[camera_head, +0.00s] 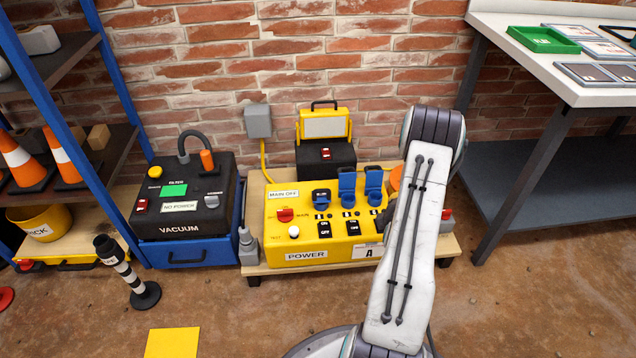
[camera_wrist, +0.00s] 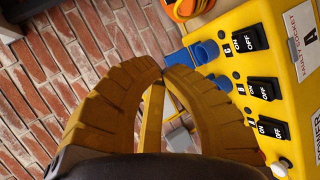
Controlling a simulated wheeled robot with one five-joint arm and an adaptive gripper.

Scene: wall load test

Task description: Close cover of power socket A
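The yellow power box (camera_head: 280,236) stands on a low pallet against the wall, with a row of sockets along its top. Two blue covers, the middle one (camera_head: 347,182) and the right one (camera_head: 374,178), stand raised; the left socket (camera_head: 321,198) looks mostly dark, its cover position unclear. A front label (camera_head: 368,251) shows a large A. In the wrist view, the label (camera_wrist: 302,40) reads "faulty socket A", and blue covers (camera_wrist: 205,52) show beside black switches (camera_wrist: 262,88). My gripper (camera_wrist: 165,72) has its fingertips together, with no object visible between them; its fingers hide the nearest socket.
A black vacuum unit (camera_head: 182,218) on a blue case stands left of the box. A yellow work lamp (camera_head: 324,124) stands behind it. A workbench (camera_head: 590,92) is at right, a blue shelf (camera_head: 110,75) at left. A black-and-white post (camera_head: 128,270) stands front left.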

